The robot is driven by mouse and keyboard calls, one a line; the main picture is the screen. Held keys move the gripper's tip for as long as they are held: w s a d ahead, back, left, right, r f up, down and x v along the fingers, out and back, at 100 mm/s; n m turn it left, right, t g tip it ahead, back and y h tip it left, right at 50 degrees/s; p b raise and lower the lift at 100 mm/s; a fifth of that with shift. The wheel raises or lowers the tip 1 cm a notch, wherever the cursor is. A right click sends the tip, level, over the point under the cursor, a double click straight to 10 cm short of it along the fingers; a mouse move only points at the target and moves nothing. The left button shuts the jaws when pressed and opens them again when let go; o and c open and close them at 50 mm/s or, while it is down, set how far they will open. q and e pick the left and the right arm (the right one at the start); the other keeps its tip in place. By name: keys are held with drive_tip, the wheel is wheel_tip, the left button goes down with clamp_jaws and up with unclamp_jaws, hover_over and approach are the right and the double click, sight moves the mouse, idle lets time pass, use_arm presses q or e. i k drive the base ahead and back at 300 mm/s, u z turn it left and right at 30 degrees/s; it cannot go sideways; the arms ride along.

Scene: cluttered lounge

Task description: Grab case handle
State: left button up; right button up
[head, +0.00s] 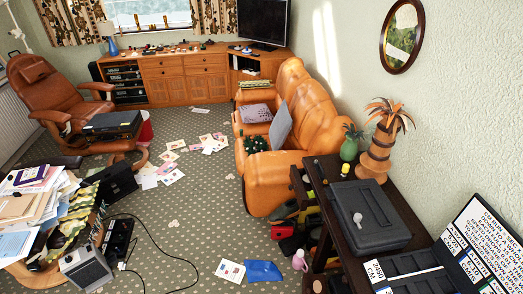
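A dark grey hard case (369,216) lies closed and flat on the dark wooden side table (402,191) at the right. A small pale object (358,218) rests on its lid. I cannot clearly make out a handle on this case. Another black case (112,124) sits on the seat of the brown leather chair at the left, and a black box or case (117,180) stands by the paper-covered table. Neither of my grippers shows in the head view.
An open black case with lettered panels (483,243) is at the lower right. An orange sofa (284,150) is beyond. Papers (208,143) and a black cable litter the carpet; its middle is mostly clear.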

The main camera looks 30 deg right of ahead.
sight(319, 169)
drive_tip(key=u, duration=0.05)
drive_tip(key=i, duration=1.7)
drive_tip(key=z, duration=1.05)
drive_tip(key=i, duration=0.85)
drive_tip(key=z, duration=1.05)
